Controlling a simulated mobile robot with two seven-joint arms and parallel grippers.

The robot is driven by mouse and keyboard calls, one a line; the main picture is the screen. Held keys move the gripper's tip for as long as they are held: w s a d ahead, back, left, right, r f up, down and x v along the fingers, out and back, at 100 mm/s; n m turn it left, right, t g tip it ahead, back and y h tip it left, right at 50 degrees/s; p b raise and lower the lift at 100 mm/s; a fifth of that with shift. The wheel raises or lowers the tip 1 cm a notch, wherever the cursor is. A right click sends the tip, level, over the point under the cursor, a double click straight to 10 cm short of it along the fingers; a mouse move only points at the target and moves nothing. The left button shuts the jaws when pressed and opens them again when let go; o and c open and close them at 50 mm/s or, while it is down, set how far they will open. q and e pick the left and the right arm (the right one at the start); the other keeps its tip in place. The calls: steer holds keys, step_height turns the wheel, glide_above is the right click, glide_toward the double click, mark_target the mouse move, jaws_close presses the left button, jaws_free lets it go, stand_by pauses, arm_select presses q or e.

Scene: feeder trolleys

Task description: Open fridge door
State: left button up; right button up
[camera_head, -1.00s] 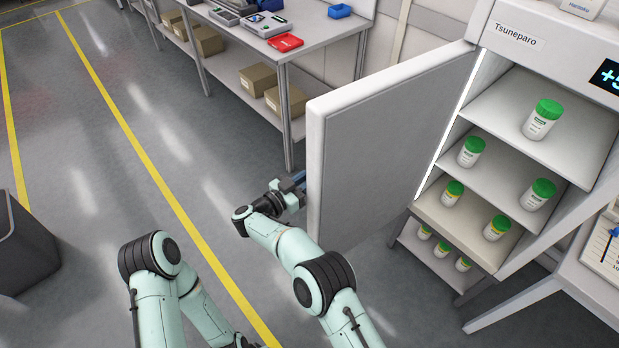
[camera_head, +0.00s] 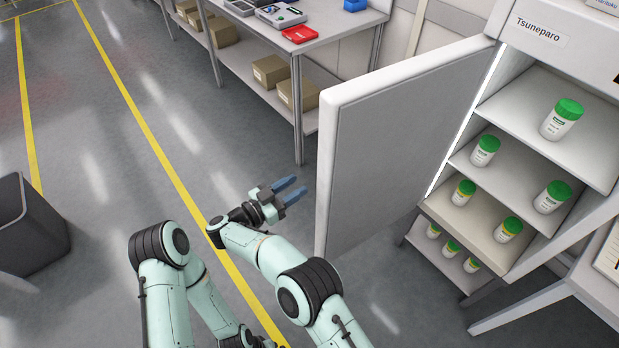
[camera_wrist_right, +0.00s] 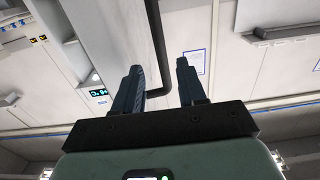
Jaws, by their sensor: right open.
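The fridge (camera_head: 527,90), labelled Tsuneparo, stands at the right of the head view with its door (camera_head: 395,150) swung wide open. The inner face of the door and the lit shelves show. My right gripper (camera_head: 292,189) is open and empty, just left of the door's free edge and apart from it in the picture. A dark bar, perhaps the door handle (camera_wrist_right: 158,50), runs beyond the fingers. My left arm shows at the lower left; its gripper is not clearly seen.
Several green-capped jars (camera_head: 562,119) stand on the fridge shelves. A workbench (camera_head: 335,30) with a red tray (camera_head: 300,34) and boxes (camera_head: 270,72) below stands behind the door. A grey bin (camera_head: 30,225) is at the left. The floor left of the door is clear.

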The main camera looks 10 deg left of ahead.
steer(key=v, duration=0.4)
stand_by(0.6)
